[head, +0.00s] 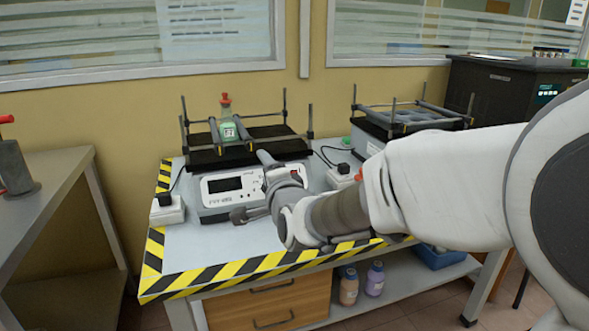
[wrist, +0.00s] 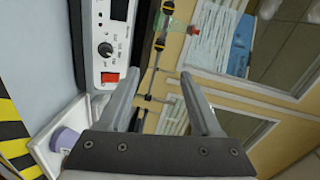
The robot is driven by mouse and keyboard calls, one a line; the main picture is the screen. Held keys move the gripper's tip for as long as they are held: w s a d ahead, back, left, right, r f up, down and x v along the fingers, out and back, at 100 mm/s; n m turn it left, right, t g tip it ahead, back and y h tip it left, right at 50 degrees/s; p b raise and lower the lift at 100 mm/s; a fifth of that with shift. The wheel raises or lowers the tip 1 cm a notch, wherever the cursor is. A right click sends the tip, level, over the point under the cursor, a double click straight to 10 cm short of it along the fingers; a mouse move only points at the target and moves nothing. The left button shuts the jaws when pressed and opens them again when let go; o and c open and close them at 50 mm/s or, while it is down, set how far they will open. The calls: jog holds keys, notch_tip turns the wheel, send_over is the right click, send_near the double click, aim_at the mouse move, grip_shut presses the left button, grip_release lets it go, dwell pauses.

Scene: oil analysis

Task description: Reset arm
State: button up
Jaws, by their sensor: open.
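My gripper (head: 252,187) is at the end of my arm, which reaches in from the right in the head view. It hangs over the table in front of the shaker (head: 225,190), close to its front panel. In the wrist view the two fingers of my gripper (wrist: 165,98) are apart with nothing between them. The shaker's panel with a knob and a red switch (wrist: 110,78) shows left of the fingers. A bottle with green liquid and a red cap (head: 227,122) stands on the shaker's black platform, between the bars. My forearm hides part of the table.
A second device with a rack (head: 400,118) stands at the back right, and a black machine (head: 500,90) beyond it. Power sockets (head: 167,210) sit beside the shaker. Striped tape (head: 240,272) edges the table. A bench (head: 40,190) stands at left. Bottles (head: 374,279) stand on the shelf below.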

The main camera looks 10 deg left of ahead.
jog(key=s+d+f+n+g+h, duration=0.1)
jog(key=s+d+n+g+h, duration=0.2)
jog(key=d, duration=0.7)
jog(key=s+d+n+g+h, duration=0.1)
jog(key=s+d+n+h, duration=0.2)
jog(key=s+d, duration=0.5)
jog(key=s+d+f+n+g+h, duration=0.1)
jog(key=s+d+f+n+g, duration=0.15)
jog(key=s+d, duration=0.55)
jog(key=s+d+f+n+g+h, duration=0.2)
jog(key=s+d+f, duration=0.1)
jog(key=s+d, duration=0.5)
notch_tip(320, 180, up, 28)
jog(key=a+p, duration=0.1)
jog(key=p, duration=2.7)
jog(key=shift+s+r+p, duration=0.2)
jog(key=shift+s+p, duration=0.05)
jog(key=shift+p, duration=0.05)
jog(key=shift+a+g, duration=0.1)
jog(key=shift+g, duration=0.15)
jog(key=shift+c, duration=0.2)
